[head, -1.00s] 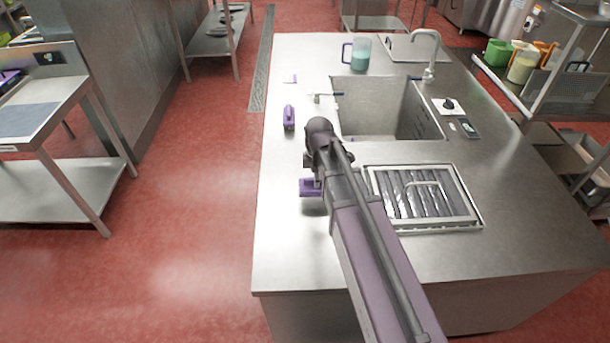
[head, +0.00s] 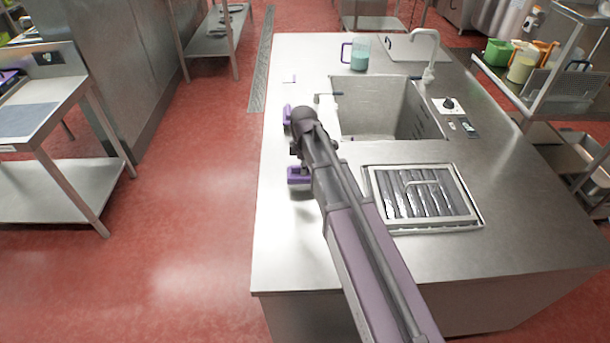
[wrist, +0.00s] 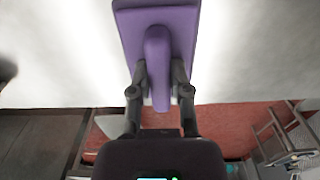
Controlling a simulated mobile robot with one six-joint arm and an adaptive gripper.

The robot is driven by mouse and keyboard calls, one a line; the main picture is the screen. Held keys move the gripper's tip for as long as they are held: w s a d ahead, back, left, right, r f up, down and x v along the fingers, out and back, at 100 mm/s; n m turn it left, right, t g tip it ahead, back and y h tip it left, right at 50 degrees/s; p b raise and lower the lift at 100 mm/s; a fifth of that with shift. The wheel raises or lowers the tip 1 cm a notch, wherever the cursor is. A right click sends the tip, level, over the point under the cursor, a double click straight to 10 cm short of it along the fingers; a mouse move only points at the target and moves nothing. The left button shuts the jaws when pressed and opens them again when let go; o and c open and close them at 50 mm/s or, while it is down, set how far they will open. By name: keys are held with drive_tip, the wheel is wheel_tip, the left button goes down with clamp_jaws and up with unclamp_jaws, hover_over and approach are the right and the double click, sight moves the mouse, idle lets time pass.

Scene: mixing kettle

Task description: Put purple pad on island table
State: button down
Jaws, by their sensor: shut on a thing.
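The purple pad (wrist: 184,25) has a flat plate and a raised purple handle. In the wrist view my gripper (wrist: 159,72) has its two fingers on either side of that handle and is shut on it. In the head view the held pad (head: 298,179) shows beside my arm's end, over the left part of the steel island table (head: 285,245). I cannot tell whether it touches the surface.
A sink basin (head: 372,104) and a drain grate (head: 424,196) lie to the right of my arm. A jug with green liquid (head: 357,54) stands at the far end. The table's left and front areas are clear.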

drive_tip(key=shift+f+b, duration=1.6)
drive_tip(key=shift+f, duration=0.2)
drive_tip(key=shift+f, duration=0.1)
drive_tip(key=c, duration=0.6)
unclamp_jaws()
wheel_tip(320, 180, up, 12)
drive_tip(key=p, duration=1.2)
drive_tip(key=shift+s+d, duration=0.1)
